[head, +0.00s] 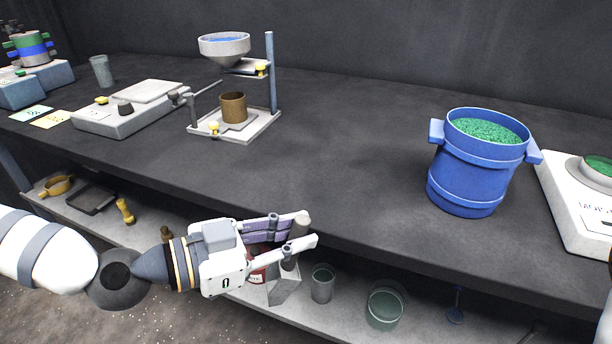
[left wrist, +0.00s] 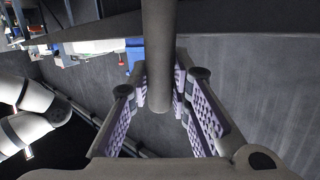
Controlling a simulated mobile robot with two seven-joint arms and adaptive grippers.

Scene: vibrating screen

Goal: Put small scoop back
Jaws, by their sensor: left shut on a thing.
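My left gripper (head: 303,229) is in front of the table's front edge, above the lower shelf. It is shut on a grey round handle (head: 298,227). In the left wrist view the handle (left wrist: 158,50) runs between the two purple-padded fingers of the gripper (left wrist: 165,105). I see no bowl on it, so I cannot tell whether it is the small scoop. A small blue scoop-like tool (head: 456,308) lies on the lower shelf at the right. My right gripper is not in view.
A blue bucket of green grains (head: 470,170) stands on the dark table (head: 330,150) beside a white scale (head: 575,205). A funnel stand (head: 271,80) and a white device (head: 115,118) stand left. Glass beakers (head: 386,308) are on the lower shelf. The table's middle is clear.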

